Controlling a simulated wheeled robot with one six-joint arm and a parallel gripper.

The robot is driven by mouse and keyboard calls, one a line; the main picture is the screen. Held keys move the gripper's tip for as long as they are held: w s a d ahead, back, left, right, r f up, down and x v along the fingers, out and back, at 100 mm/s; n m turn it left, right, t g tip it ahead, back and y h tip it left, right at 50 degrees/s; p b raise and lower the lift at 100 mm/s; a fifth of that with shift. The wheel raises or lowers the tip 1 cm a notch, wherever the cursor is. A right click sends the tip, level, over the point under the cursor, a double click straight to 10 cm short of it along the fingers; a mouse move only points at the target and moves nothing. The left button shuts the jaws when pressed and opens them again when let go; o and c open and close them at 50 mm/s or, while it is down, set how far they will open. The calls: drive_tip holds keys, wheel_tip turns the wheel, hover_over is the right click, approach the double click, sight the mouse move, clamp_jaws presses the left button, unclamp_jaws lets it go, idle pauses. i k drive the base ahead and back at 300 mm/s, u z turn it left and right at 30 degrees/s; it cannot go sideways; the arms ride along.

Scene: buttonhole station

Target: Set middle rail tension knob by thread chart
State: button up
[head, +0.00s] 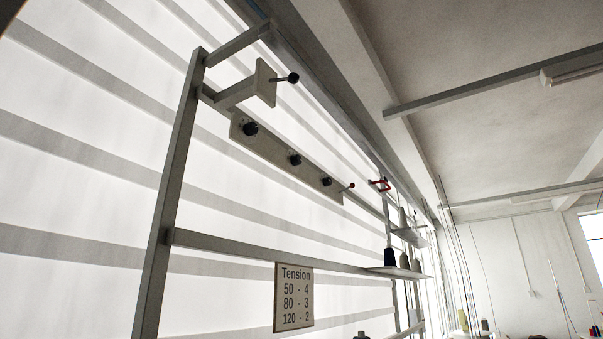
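Three dark knobs sit in a row on a pale rail plate high on a metal frame in the head view. The middle knob (295,160) lies between the near knob (250,128) and the far knob (326,182). Its dial setting is too small to read. The thread chart (294,297) hangs below and reads "Tension 50 - 4, 80 - 3, 120 - 2". Several thread cones stand on a shelf to the right, among them a dark cone (389,257); no thread number is readable on them. My gripper is not in view.
A bracket (262,84) with a black-knobbed lever (293,78) juts out above the rail plate (270,148). A red-tipped pin (350,186) and a red hook-like part (380,185) stick out farther along. A cone shelf (400,272) projects at right.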

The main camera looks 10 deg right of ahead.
sight(296, 160)
drive_tip(key=z, duration=0.45)
drive_tip(key=k, duration=0.55)
drive_tip(key=z, duration=0.5)
drive_tip(key=i, duration=1.1)
drive_tip(key=u, duration=0.7)
